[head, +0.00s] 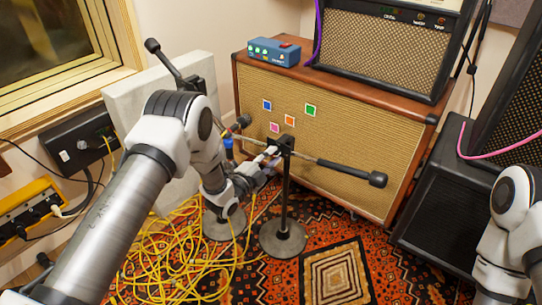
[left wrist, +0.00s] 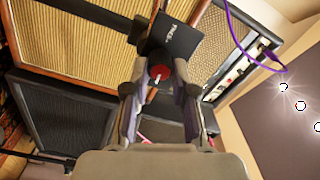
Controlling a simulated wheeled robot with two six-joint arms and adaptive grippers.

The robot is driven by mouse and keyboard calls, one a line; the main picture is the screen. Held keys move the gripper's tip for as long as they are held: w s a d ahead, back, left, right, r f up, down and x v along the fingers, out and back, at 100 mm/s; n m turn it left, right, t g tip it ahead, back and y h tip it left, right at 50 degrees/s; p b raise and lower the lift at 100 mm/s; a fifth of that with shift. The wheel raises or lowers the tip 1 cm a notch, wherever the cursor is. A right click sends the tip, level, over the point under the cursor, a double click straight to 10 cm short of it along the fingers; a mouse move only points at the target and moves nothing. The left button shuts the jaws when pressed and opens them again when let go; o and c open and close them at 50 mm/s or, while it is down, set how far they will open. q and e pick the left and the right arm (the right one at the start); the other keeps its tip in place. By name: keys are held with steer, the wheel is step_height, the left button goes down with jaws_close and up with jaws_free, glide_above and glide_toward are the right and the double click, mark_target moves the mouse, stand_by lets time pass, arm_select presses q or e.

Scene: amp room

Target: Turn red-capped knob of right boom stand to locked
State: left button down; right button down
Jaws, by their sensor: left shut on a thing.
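The right boom stand (head: 286,195) stands upright on a round base, its boom slanting down to the right to a black counterweight. My left gripper (head: 268,160) is at the clutch near the top of its pole. In the left wrist view the red-capped knob (left wrist: 159,73) sits between the fingertips of my left gripper (left wrist: 160,82), shut on it. A pale lever or mark shows on the knob, in front of a black block (left wrist: 172,40) with lettering too small to read. In the head view the fingers hide the knob. My right gripper is out of view.
A second stand's round base (head: 223,224) is close behind my left forearm. Yellow cables (head: 185,255) lie on the patterned rug. A large speaker cabinet (head: 330,140) with colored squares stands just behind the boom. Black speakers (head: 440,200) stand at right.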

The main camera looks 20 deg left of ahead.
arm_select(q)
steer(key=shift+m, duration=0.5)
steer(key=c, duration=0.9)
jaws_free()
steer(key=shift+c, duration=0.2)
steer(key=v, duration=1.2)
